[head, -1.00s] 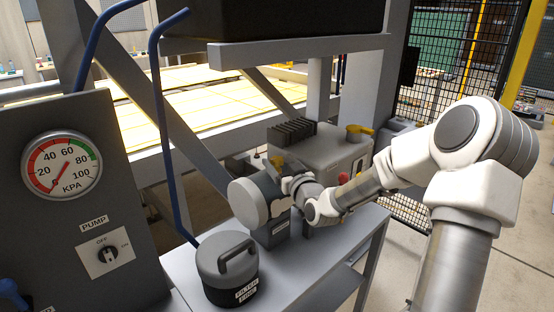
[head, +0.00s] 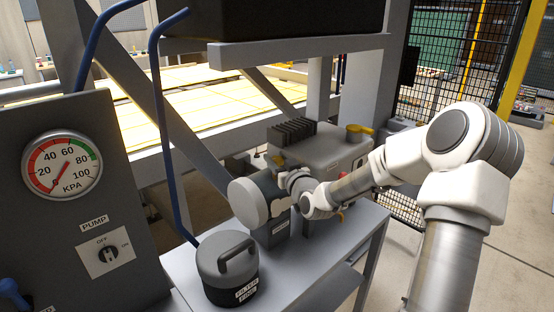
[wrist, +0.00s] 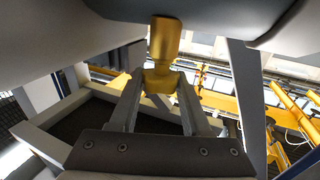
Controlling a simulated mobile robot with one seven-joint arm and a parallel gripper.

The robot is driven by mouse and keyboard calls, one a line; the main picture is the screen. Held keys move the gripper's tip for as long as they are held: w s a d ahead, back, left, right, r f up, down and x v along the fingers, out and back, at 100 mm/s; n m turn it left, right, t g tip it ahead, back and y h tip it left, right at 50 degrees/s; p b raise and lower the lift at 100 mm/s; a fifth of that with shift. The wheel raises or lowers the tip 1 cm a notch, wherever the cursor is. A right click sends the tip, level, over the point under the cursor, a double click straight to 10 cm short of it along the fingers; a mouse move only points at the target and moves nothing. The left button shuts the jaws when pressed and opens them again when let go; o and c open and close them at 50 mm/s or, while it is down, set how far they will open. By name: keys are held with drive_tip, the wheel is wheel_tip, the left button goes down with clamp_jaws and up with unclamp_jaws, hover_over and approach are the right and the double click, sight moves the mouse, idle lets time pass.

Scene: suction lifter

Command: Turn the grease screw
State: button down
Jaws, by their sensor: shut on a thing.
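In the wrist view, a yellow, brass-like screw (wrist: 164,45) hangs down from a grey body overhead. I take it for the grease screw. My gripper (wrist: 162,84) is shut on its lower end, with one finger on each side. In the head view, my gripper (head: 289,186) is at the pump unit, just behind the round grey motor end (head: 248,204). The fingertips and the held screw are mostly hidden there by my wrist and the motor.
The pump unit (head: 322,150) has a yellow-topped cap (head: 359,131) at its right. A filter canister (head: 227,268) stands on the grey bench (head: 290,279) in front. A gauge (head: 62,165) and an OFF/ON pump switch (head: 107,253) are on the left panel. A blue hose (head: 166,140) descends to the canister.

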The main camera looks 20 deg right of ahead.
drive_tip(key=shift+a+f+m+h+b, duration=0.15)
drive_tip(key=shift+m+h+b, duration=0.15)
drive_tip(key=shift+h+b, duration=0.35)
drive_tip(key=shift+h+b, duration=0.35)
drive_tip(key=shift+b, duration=0.2)
drive_tip(key=m+h+b, duration=0.2)
drive_tip(key=b, duration=0.1)
drive_tip(key=shift+h, duration=0.4)
drive_tip(key=m+g+h+b, duration=0.1)
drive_tip(key=m+h+b, duration=0.1)
drive_tip(key=m+h, duration=0.1)
drive_tip(key=shift+g+h, duration=0.4)
drive_tip(key=shift+h, duration=0.1)
drive_tip(key=m+g+h, duration=0.1)
drive_tip(key=m+h, duration=0.1)
drive_tip(key=h, duration=0.1)
drive_tip(key=shift+r+g, duration=0.2)
drive_tip(key=shift+g, duration=0.2)
drive_tip(key=m+g+h+p, duration=0.1)
drive_tip(key=m+g+h, duration=0.1)
drive_tip(key=shift+w+r+m+g+h+p, duration=0.1)
drive_tip(key=shift+m+g+h+p, duration=0.2)
drive_tip(key=shift+m+h, duration=0.1)
drive_tip(key=shift+m+g+h+p, duration=1.4)
drive_tip(key=shift+m+g, duration=0.3)
drive_tip(key=shift+g, duration=0.5)
drive_tip(key=shift+g, duration=0.3)
